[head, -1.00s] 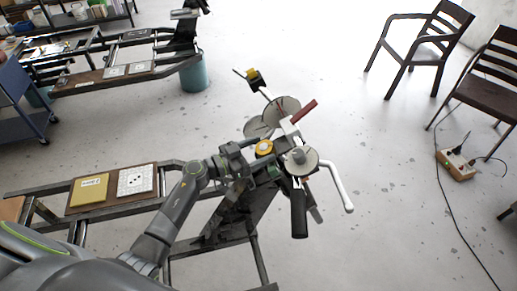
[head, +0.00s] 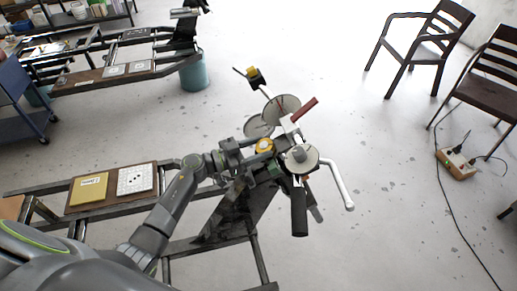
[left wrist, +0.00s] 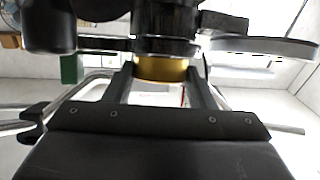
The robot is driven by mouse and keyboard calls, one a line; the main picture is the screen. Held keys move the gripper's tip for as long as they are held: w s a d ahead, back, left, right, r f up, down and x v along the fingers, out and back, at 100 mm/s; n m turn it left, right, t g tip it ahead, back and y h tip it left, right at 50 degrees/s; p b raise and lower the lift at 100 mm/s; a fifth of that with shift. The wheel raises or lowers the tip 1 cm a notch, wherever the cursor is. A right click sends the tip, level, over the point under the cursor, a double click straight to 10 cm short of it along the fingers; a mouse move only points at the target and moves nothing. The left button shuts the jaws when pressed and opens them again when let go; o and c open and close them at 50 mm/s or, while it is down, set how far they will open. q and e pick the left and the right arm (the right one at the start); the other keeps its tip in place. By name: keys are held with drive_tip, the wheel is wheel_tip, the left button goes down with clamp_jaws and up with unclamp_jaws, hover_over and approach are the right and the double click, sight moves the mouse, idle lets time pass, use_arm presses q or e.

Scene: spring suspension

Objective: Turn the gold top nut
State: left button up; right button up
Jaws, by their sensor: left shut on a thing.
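The gold top nut (left wrist: 160,68) shows in the left wrist view as a short gold cylinder just under a dark round part. My left gripper (left wrist: 161,85) has one finger on each side of it and is shut on it. In the head view, a round gold-orange part (head: 265,146) sits amid the handlebar assembly, with my left gripper (head: 264,165) close against it from the left. The gripper's fingertips are hard to make out there. My right gripper is in neither view.
A black grip (head: 299,208), a white lever (head: 342,187), a red lever (head: 305,109) and round discs (head: 282,108) crowd around the nut. A dark metal frame (head: 240,212) stands below.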

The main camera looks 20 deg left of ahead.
use_arm(q)
drive_tip(key=shift+w+a+f+m+g+h+b, duration=0.15)
drive_tip(key=shift+m+g+h+b, duration=0.35)
drive_tip(key=shift+m+g+h, duration=0.4)
drive_tip(key=m+g+b, duration=0.2)
drive_tip(key=g, duration=0.1)
drive_tip(key=m+g+h+b, duration=0.1)
drive_tip(key=m+g+b, duration=0.1)
drive_tip(key=m+b, duration=0.1)
drive_tip(key=w+m+g+h+b, duration=0.1)
drive_tip(key=m+g+b, duration=0.2)
drive_tip(key=shift+a+g, duration=0.15)
drive_tip(key=shift+g, duration=0.15)
drive_tip(key=shift+r+m+g+b, duration=0.2)
drive_tip(key=shift+m+g+b, duration=0.8)
drive_tip(key=shift+m+b, duration=0.3)
drive_tip(key=o, duration=1)
